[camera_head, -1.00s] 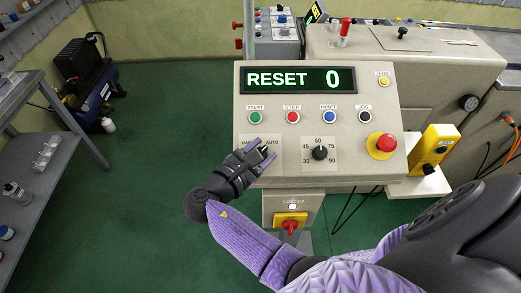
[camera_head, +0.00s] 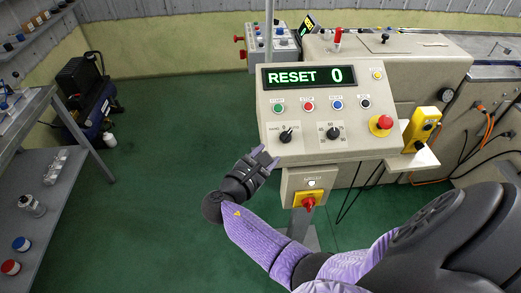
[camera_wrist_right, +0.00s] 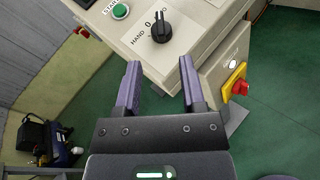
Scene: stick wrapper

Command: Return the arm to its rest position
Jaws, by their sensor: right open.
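My right gripper (camera_head: 262,160) is open and empty, just below and left of the control panel's (camera_head: 300,118) lower left corner in the head view. In the right wrist view its two purple fingers (camera_wrist_right: 158,92) are apart, with the panel edge and a black selector knob (camera_wrist_right: 160,27) ahead of them. The knob also shows in the head view (camera_head: 286,135), clear of the fingers. The panel display (camera_head: 308,76) reads RESET 0 in green. My left gripper is in neither view.
A yellow box with a red rotary switch (camera_head: 308,202) hangs under the panel, close to the right forearm. A red emergency button (camera_head: 381,124) and yellow control box (camera_head: 421,128) are at the right. A grey shelf (camera_head: 75,140) stands left. The green floor between is clear.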

